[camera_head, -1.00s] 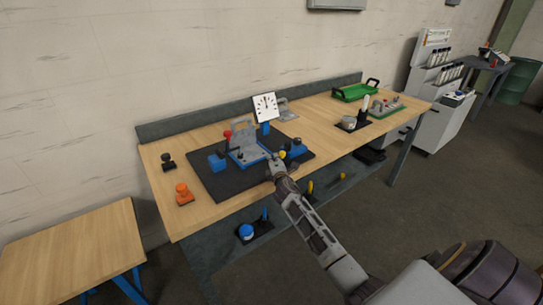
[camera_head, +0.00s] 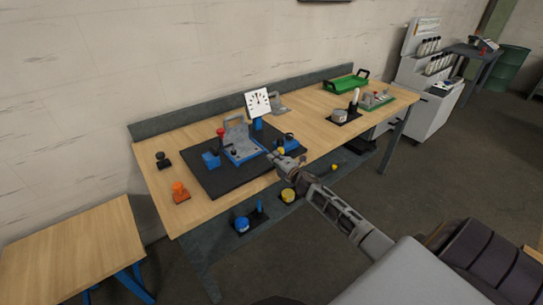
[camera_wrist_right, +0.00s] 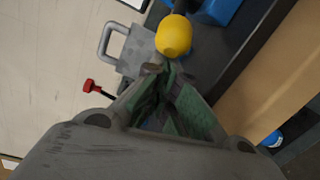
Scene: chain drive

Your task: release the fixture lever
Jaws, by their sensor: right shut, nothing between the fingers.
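The blue fixture (camera_head: 243,152) with a grey plate and handle stands on a dark mat on the bench. A yellow knob (camera_head: 281,151) sits at its right side, and a red knob (camera_head: 220,132) at its left. My right gripper (camera_head: 274,157) is shut and empty, close to the yellow knob. In the right wrist view the yellow knob (camera_wrist_right: 173,36) is just beyond the closed fingertips (camera_wrist_right: 164,70); I cannot tell whether they touch. The red knob (camera_wrist_right: 90,86) shows at the left there. The lever's arm is mostly hidden. My left gripper is out of view.
A dial (camera_head: 257,102) stands behind the fixture. A blue block with a black top (camera_head: 289,142) is right of the yellow knob. An orange part (camera_head: 180,192) and a black part (camera_head: 162,160) lie left of the mat (camera_head: 215,187). A green tray (camera_head: 345,84) is farther right.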

